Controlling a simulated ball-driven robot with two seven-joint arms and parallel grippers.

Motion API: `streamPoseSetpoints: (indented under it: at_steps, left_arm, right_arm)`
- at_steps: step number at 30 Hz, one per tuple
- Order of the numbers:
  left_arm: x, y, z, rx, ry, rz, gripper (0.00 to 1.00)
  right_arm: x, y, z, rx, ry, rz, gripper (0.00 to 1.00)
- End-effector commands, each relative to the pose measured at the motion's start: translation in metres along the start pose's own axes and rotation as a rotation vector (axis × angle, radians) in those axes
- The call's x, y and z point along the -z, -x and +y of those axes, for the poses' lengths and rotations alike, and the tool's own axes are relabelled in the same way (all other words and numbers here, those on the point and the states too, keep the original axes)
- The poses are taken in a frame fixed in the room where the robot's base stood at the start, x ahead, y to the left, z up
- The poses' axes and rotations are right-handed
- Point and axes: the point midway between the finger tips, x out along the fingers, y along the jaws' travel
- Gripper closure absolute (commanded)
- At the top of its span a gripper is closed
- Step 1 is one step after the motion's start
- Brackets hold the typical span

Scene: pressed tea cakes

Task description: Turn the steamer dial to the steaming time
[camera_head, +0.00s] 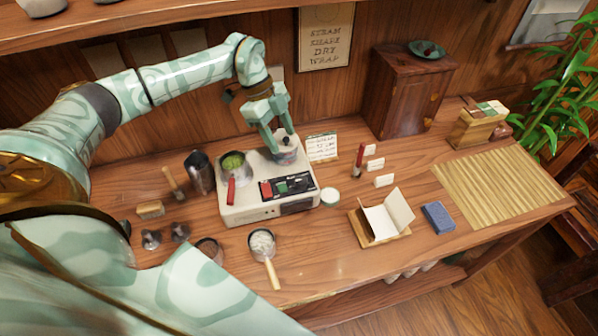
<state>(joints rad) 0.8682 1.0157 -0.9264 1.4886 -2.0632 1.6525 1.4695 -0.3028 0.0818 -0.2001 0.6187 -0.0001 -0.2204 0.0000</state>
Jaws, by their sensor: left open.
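The steamer (247,207) is a cream-coloured unit near the middle of the table. It has a dark panel with red and green buttons (287,187) on its top right. A pot of green leaves (235,166) sits on its left part, with a red handle in front. A grey, round metal piece with a dark knob (286,153) is at its back right. I cannot tell for certain which part is the dial. My left gripper (279,141) points down over this round piece, its fingers apart beside the knob. I cannot tell whether they touch it. My right gripper is not in view.
A small written card (322,148) stands just right of my left gripper. A dark metal jug (200,172) stands left of the steamer. A ladle of white grains (262,244) lies in front. An open booklet (388,216), blue block (437,217) and bamboo mat (500,184) are to the right.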

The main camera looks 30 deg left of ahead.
Motion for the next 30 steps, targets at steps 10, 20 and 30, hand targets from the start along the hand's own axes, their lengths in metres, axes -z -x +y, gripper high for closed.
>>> streamPoseSetpoints:
  at_steps: [10,20,30]
  left_arm:
    - [0.0,-0.089,0.001,-0.004,0.002,0.002,0.46]
    - [0.0,-0.135,0.001,-0.002,0.001,0.001,0.46]
    - [0.0,-0.137,0.0,-0.001,0.001,0.0,0.52]
  right_arm:
    - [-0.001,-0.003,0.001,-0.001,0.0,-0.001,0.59]
    - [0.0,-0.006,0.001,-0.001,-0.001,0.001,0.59]
    - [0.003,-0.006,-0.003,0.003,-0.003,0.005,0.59]
